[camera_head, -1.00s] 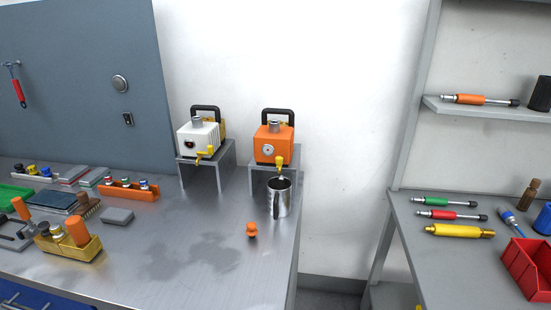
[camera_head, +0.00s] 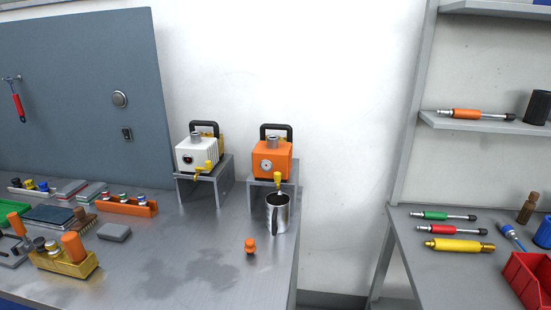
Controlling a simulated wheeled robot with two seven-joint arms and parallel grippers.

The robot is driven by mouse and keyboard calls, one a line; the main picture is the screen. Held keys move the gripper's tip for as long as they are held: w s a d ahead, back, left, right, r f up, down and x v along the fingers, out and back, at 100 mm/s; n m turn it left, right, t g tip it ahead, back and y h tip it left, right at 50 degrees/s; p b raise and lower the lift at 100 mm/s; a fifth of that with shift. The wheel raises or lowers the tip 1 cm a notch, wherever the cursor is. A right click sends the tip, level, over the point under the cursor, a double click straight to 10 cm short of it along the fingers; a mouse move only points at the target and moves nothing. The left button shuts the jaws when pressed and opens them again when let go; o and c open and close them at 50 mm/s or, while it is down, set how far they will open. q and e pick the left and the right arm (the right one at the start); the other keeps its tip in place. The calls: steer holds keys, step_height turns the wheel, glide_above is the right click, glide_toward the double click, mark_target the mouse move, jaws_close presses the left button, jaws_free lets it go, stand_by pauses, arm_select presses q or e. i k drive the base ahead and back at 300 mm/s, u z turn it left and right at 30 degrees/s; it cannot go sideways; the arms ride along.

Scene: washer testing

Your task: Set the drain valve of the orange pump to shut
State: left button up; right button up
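The orange pump (camera_head: 271,160) stands on a small grey metal stand at the right part of the steel bench. It has a black carry handle on top and a round grey disc on its front. Its drain valve has a yellow handle (camera_head: 278,179) at the lower front, pointing roughly downward. A steel mug (camera_head: 278,216) stands on the bench below that valve and hides part of the stand. An orange plug (camera_head: 250,245) sits on the bench left of the mug. Neither of my grippers is in view.
A white pump (camera_head: 197,154) with a yellow valve handle stands on a stand (camera_head: 222,189) to the left. Left on the bench are a yellow caddy (camera_head: 62,262), an orange rack (camera_head: 128,206) and a grey block (camera_head: 114,232). The front middle bench is clear. A shelf unit holds tools at right.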

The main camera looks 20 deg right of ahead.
mark_target(277, 176)
steer(key=k, duration=1)
steer(key=z, duration=0.85)
steer(key=i, duration=1.55)
steer(key=u, duration=1.4)
